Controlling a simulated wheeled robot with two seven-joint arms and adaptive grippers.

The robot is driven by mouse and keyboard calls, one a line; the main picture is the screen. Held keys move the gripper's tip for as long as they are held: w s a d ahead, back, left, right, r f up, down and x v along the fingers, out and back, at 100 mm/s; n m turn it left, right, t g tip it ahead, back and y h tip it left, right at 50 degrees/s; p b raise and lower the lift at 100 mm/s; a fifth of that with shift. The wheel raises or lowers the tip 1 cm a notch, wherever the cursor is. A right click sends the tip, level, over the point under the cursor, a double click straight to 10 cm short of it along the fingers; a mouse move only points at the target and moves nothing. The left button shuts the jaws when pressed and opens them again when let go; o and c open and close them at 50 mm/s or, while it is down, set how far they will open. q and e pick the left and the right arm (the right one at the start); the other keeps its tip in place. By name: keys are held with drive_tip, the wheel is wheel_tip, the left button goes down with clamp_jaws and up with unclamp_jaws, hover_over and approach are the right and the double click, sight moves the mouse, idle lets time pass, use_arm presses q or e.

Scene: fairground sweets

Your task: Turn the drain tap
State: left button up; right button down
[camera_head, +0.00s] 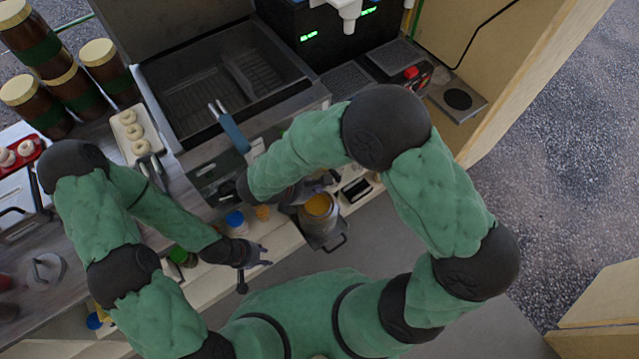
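The fryer (205,95) stands in the middle of the counter with its dark rectangular basin open. Its steel front panel (215,172) faces me. I cannot make out the drain tap; my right forearm and gripper cover part of the fryer's lower front. My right gripper (318,186) is at the lower right of that front, just above a metal pot (322,232) with yellow contents. Whether it is open or shut, or touches anything, is unclear. My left gripper (258,272) is lower and to the left, with its fingers spread and nothing visible between them.
A blue handle (234,132) sticks out over the fryer's front edge. Rings of dough lie on a tray (152,165) to the left, near stacked brown jars (105,70). A blue-lidded jar (236,222) stands on the low shelf. A dark machine (330,40) stands behind.

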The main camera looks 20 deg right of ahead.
drive_tip(key=a+f+p+v, duration=0.1)
drive_tip(key=p+v, duration=0.1)
drive_tip(key=v, duration=0.8)
drive_tip(key=shift+s+r+p, duration=0.2)
drive_tip(key=shift+r+p, duration=0.05)
drive_tip(key=shift+p, duration=0.1)
drive_tip(key=shift+a, duration=0.2)
